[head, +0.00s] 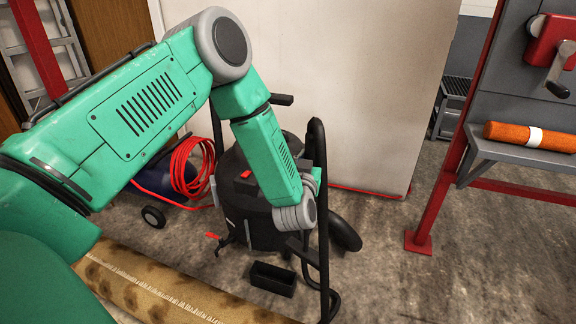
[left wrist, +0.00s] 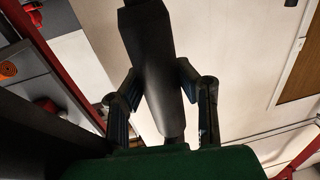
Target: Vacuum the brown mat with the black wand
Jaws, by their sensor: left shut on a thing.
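The brown mat (head: 150,295) is tan with darker blotches and a pale fringe line. Only part of it shows at the lower left of the head view; my left arm hides some of it. The black wand (head: 322,180) stands close to upright beside the black vacuum (head: 255,200). My left gripper (head: 308,243) is at the wand, right of the vacuum's body and away from the mat. In the left wrist view, my left gripper's two fingers (left wrist: 161,92) are shut on the wand (left wrist: 150,45), one on each side. My right gripper is not in view.
A red hose coil (head: 188,168) lies on a blue wheeled machine (head: 160,190) behind my arm. A small black bin (head: 273,279) is on the floor by the vacuum. A red frame (head: 440,190) with an orange roll (head: 530,137) stands right.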

